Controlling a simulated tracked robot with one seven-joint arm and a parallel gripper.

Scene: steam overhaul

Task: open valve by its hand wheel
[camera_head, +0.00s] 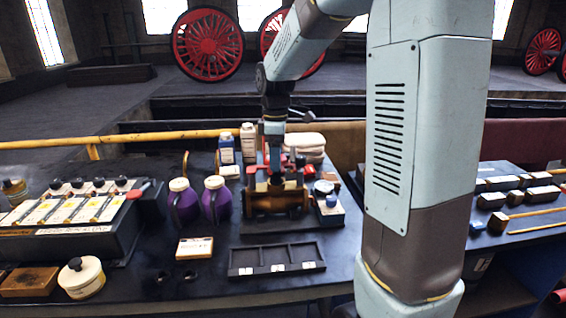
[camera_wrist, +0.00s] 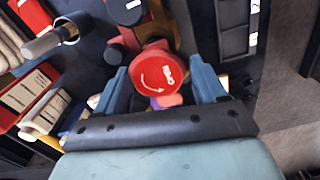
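A round red hand wheel (camera_wrist: 157,82) with a white curved arrow and lettering on its face shows in the wrist view. My gripper (camera_wrist: 163,88) is open, with one blue finger on each side of the wheel. Narrow gaps show between the fingers and the rim, so I see no firm contact. In the head view my gripper (camera_head: 275,178) points down over a brass-brown valve body (camera_head: 278,203) on a dark base. Red parts show there beside the fingers, but my arm's end hides much of the wheel.
Two purple jugs (camera_head: 216,200) stand just left of the valve, and a blue-and-white block (camera_head: 330,210) stands to its right. A black compartment tray (camera_head: 277,261) lies in front. A white round pot (camera_head: 82,277) and a labelled panel (camera_head: 70,215) are further left.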

